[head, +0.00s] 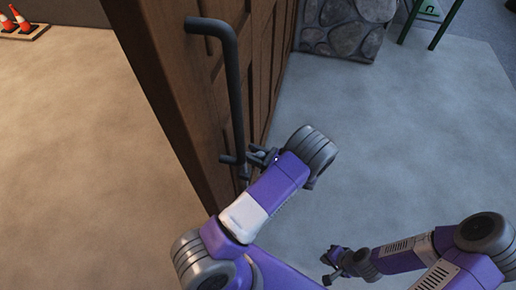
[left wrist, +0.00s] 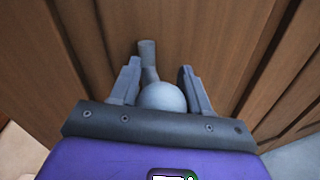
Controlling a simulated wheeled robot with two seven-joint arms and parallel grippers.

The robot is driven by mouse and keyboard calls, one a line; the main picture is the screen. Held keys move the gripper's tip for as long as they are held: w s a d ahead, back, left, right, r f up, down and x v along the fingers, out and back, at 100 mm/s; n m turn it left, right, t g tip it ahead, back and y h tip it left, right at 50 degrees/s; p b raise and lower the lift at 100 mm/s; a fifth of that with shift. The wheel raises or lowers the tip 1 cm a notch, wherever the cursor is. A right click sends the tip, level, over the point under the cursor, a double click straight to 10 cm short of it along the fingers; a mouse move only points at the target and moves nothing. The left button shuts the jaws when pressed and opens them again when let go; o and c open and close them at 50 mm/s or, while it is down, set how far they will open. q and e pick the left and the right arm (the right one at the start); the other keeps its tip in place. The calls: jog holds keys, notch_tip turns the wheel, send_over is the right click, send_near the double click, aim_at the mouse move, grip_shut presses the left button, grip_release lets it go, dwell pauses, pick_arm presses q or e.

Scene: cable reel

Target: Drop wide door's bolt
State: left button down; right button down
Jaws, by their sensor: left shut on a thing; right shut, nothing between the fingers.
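The wide door (head: 165,85) is brown panelled wood and stands at the upper left of the head view. A dark grey metal bolt (head: 234,90) runs down its face, with a bent top end and a short stub near its lower part. My left gripper (head: 262,157) is at the bolt's lower part, shut on it. In the left wrist view, a grey round-ended piece of the bolt (left wrist: 162,97) sits between the two fingers, against the door's wood. The bolt's lower tip is partly hidden by my arm. My right gripper (head: 338,262) is shut and empty, low over the floor at the right.
A stone-faced block (head: 342,30) stands behind the door. Green metal legs (head: 446,25) show at the top right. Orange traffic cones (head: 18,20) stand at the far left.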

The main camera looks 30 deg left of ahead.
pick_arm(q)
jog(key=shift+s+a+f+g, duration=0.15)
jog(key=shift+s+a+f, duration=0.15)
jog(key=shift+f, duration=0.25)
jog(key=shift+s+a+f+g, duration=0.15)
jog(key=shift+s+a+f, duration=0.1)
jog(key=shift+f, duration=0.25)
jog(key=c, duration=0.6)
grip_release()
pick_arm(e)
jog(key=shift+a+f, duration=0.1)
jog(key=shift+f, duration=0.45)
pick_arm(q)
jog(key=d, duration=0.5)
jog(key=w+d+p, duration=0.1)
jog(key=d, duration=0.1)
jog(key=shift+d, duration=0.35)
pick_arm(e)
jog(key=shift+r, duration=0.6)
